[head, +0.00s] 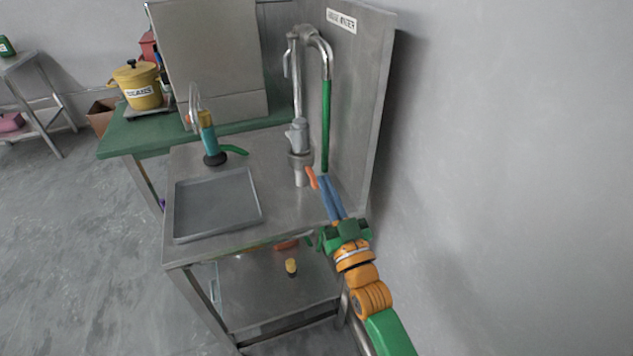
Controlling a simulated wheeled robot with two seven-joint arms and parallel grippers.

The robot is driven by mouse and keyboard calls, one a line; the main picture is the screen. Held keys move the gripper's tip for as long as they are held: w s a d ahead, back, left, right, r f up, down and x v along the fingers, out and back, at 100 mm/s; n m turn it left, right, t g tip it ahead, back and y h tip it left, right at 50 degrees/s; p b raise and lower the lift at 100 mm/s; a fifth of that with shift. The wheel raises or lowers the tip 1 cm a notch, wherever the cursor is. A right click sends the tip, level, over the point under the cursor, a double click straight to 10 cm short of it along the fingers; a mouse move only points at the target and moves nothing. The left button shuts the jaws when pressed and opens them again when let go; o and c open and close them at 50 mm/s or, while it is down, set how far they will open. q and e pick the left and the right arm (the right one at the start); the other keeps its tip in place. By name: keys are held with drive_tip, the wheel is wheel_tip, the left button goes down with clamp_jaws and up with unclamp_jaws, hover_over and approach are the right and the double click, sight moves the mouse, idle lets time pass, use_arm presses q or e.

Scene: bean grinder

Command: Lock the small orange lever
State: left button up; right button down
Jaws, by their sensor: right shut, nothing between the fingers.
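The small orange lever (312,178) shows in the head view on the right part of the steel table, at the foot of the metal pipe fixture (299,140). It is tilted, its upper end leaning to the left. My right gripper (324,180) reaches in from the lower right with its blue fingers shut together and empty. Its fingertips are just right of the lever. I cannot tell whether they touch it. My left gripper is not in view.
A grey tray (217,204) lies on the table's left part. Behind it stands a blue and yellow device (210,138) with a green handle. A green hose (326,125) hangs near the steel back panel (356,100). A yellow pot (137,86) stands on the green table (125,138).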

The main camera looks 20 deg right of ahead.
sight(312, 177)
use_arm(q)
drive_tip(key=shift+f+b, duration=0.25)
drive_tip(key=shift+b, duration=0.1)
use_arm(e)
drive_tip(key=shift+w+f, duration=0.45)
drive_tip(key=shift+w, duration=0.25)
drive_tip(key=shift+w+f, duration=0.5)
drive_tip(key=shift+w, duration=0.25)
drive_tip(key=shift+w+f, duration=0.45)
drive_tip(key=shift+w, duration=0.25)
